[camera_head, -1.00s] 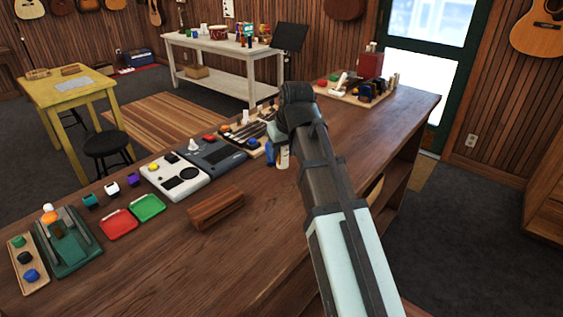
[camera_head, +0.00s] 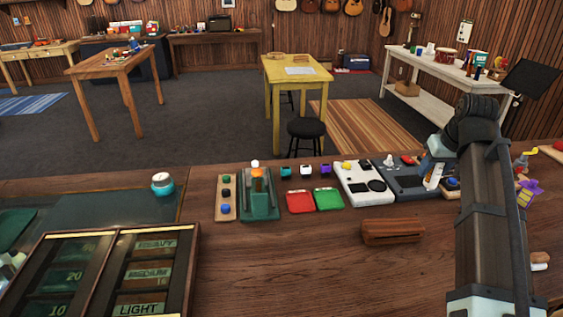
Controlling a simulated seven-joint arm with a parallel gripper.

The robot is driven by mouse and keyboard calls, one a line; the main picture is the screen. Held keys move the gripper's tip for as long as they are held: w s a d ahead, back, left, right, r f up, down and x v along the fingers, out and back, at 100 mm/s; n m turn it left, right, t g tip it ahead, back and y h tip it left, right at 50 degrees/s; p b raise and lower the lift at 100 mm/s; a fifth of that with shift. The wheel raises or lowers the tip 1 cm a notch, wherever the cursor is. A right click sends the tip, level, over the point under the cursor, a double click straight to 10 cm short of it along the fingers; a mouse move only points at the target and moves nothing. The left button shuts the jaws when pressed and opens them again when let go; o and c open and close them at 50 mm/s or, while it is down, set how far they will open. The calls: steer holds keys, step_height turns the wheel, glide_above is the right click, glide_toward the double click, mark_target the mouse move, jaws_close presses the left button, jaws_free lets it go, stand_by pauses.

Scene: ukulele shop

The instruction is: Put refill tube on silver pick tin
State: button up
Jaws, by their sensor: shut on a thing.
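My gripper (camera_head: 437,160) is at the right of the view, in front of the grey device on the wooden counter. It is mostly hidden behind my arm. A small white tube-like thing (camera_head: 433,178), which I take for the refill tube, shows below it, held in the jaws. Its details are too small to tell. A round tin (camera_head: 162,183) with a pale, silvery top and teal side stands far to the left, on the glass-topped part of the counter; it looks like the silver pick tin. The gripper is well apart from it.
Between them stand a green stand (camera_head: 260,200), a red tray (camera_head: 300,201), a green tray (camera_head: 328,199), a white device (camera_head: 362,184) and the grey device (camera_head: 400,181). A wooden block (camera_head: 392,232) lies nearer. A framed case (camera_head: 100,275) fills the front left. The front middle is bare.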

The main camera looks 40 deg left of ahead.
steer(key=s+a+r+n+g+y, duration=0.15)
steer(key=a+n, duration=0.25)
steer(key=a, duration=1.7)
steer(key=r+n+g, duration=0.2)
steer(key=n+g, duration=0.2)
steer(key=n, duration=0.6)
glide_above(159, 176)
steer(key=shift+t, duration=0.25)
step_height(159, 176, down, 9)
steer(key=shift+f, duration=0.15)
steer(key=o, duration=1)
steer(key=shift+o, duration=0.2)
steer(key=v, duration=1.2)
steer(key=shift+d, duration=0.15)
